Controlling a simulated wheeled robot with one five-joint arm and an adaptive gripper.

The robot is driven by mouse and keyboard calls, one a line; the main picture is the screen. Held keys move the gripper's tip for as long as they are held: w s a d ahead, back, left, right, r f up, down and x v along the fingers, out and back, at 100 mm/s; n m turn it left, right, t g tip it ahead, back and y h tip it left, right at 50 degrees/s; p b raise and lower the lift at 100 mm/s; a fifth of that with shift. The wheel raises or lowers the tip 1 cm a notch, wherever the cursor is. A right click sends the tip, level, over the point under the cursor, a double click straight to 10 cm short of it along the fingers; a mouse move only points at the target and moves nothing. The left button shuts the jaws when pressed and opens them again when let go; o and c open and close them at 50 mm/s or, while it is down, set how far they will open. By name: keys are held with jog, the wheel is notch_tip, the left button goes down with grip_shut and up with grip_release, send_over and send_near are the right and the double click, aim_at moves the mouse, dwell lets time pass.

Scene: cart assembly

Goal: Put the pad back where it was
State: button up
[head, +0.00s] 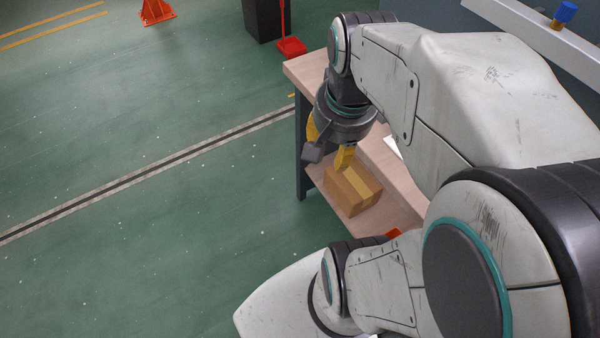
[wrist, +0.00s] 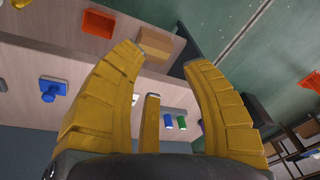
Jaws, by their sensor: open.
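My gripper (head: 329,150) has yellow fingers and hangs over the workbench, close to the cardboard box. In the wrist view the fingers of my gripper (wrist: 165,58) are spread with nothing between them. A blue knobbed piece (wrist: 50,91) with a pale edge lies on the bench to the left of the fingers. I cannot tell whether it is the pad. A flat white item (head: 393,146) lies on the bench beside my arm, partly hidden by it. I cannot tell whether that is the pad either.
A cardboard box (head: 353,190) sits on the wooden bench (head: 387,172); it also shows in the wrist view (wrist: 158,43). A red tray (wrist: 98,23) stands near it. Blue (wrist: 168,121) and green (wrist: 181,122) pieces lie beyond the fingers. Open green floor lies left.

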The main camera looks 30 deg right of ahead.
jog(key=s+a+f+n+t, duration=0.1)
jog(key=s+a+n, duration=0.1)
jog(key=a+n, duration=0.6)
jog(key=shift+s+f+n+y, duration=0.15)
jog(key=shift+f+n+y, duration=0.2)
jog(key=shift+n, duration=0.65)
jog(key=shift+a, duration=0.1)
jog(key=shift+r+p, duration=0.95)
jog(key=shift+r, duration=0.2)
